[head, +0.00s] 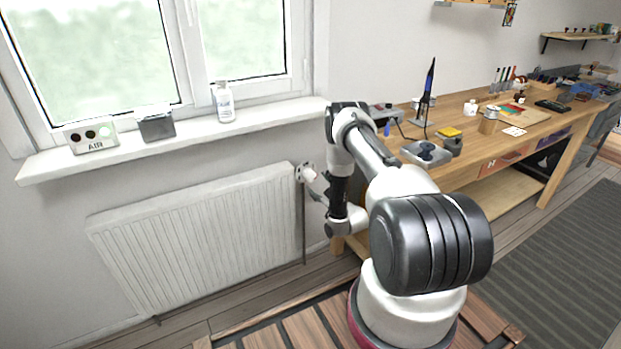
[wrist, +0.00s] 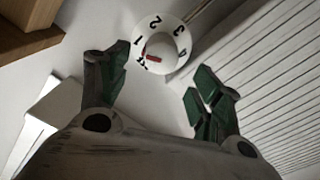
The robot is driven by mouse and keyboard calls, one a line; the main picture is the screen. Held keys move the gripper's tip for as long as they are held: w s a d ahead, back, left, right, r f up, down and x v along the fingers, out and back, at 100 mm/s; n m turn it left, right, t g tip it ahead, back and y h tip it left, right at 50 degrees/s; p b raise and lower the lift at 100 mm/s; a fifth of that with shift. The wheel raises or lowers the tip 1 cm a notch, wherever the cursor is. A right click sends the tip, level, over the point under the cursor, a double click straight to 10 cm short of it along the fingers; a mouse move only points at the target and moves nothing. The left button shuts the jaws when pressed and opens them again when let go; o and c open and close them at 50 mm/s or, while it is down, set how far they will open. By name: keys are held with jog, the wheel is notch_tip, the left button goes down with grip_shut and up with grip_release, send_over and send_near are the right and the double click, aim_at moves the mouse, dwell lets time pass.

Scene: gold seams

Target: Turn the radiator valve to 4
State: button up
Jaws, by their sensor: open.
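The radiator valve (head: 306,173) is a white round knob at the radiator's upper right corner in the head view. In the wrist view the white valve dial (wrist: 165,42) faces me, with numbers around its face and a short red mark near the lower left of centre. The numbers 1, 2 and 3 are readable; the marks at both ends are hard to read. My gripper (wrist: 160,76) is open and empty, its green-padded fingers spread to either side below the dial, apart from it. In the head view my gripper (head: 320,194) is close to the valve, partly hidden.
The white radiator (head: 200,235) hangs under the windowsill (head: 185,138). An AIR box (head: 92,136), a grey container (head: 156,124) and a bottle (head: 224,103) stand on the sill. A cluttered wooden workbench (head: 545,125) is to the right of the valve.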

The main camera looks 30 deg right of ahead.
aim_at(313, 179)
jog(key=w, duration=0.7)
jog(key=shift+w+a, duration=0.1)
jog(key=c, duration=1)
